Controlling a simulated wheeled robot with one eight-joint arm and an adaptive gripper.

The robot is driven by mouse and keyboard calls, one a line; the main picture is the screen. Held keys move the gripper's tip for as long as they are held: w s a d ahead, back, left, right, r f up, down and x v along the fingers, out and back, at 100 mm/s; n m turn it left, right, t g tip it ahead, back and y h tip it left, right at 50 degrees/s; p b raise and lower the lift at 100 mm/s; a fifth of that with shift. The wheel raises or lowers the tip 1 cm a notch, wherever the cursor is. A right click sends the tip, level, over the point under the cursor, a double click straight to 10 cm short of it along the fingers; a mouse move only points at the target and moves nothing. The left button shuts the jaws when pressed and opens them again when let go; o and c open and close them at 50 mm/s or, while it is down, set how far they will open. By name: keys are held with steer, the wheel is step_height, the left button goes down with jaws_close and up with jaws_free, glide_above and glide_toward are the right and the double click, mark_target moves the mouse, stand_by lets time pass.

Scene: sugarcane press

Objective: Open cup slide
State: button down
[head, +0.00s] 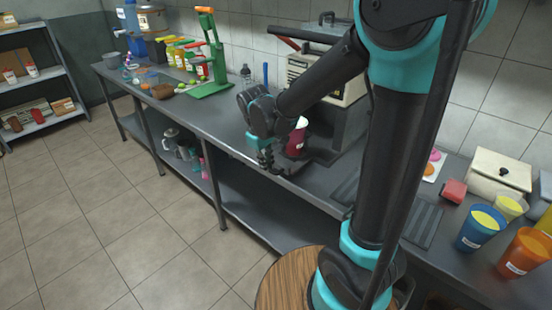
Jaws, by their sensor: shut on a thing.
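The sugarcane press (345,90) stands on the counter against the wall, partly hidden behind my arm. A dark red cup (296,142) stands upright at its front. The dark cup slide (313,160) is low at the press, under and beside the cup, and my arm hides part of it. My gripper (268,164) is at the front left of the cup, by the counter's front edge. It is shut on the front end of the cup slide; the fingertips are small and dark here, so the exact contact is hard to see.
The steel counter (215,98) runs across the view. A green hand press (212,62) and several bottles stand at the left. Blue (480,228) and orange (525,251) cups stand at the right. A round wooden stool (288,280) is in front. The tiled floor at left is clear.

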steer(key=shift+s+a, duration=0.4)
steer(key=shift+a, duration=0.05)
steer(key=c, duration=1.6)
jaws_free()
steer(key=shift+r, duration=0.15)
steer(key=r, duration=0.4)
steer(key=s+a+r, duration=0.1)
steer(key=r, duration=0.6)
steer(key=shift+s+a+r, duration=0.2)
steer(key=shift+s+r, duration=0.05)
steer(key=shift+r, duration=0.05)
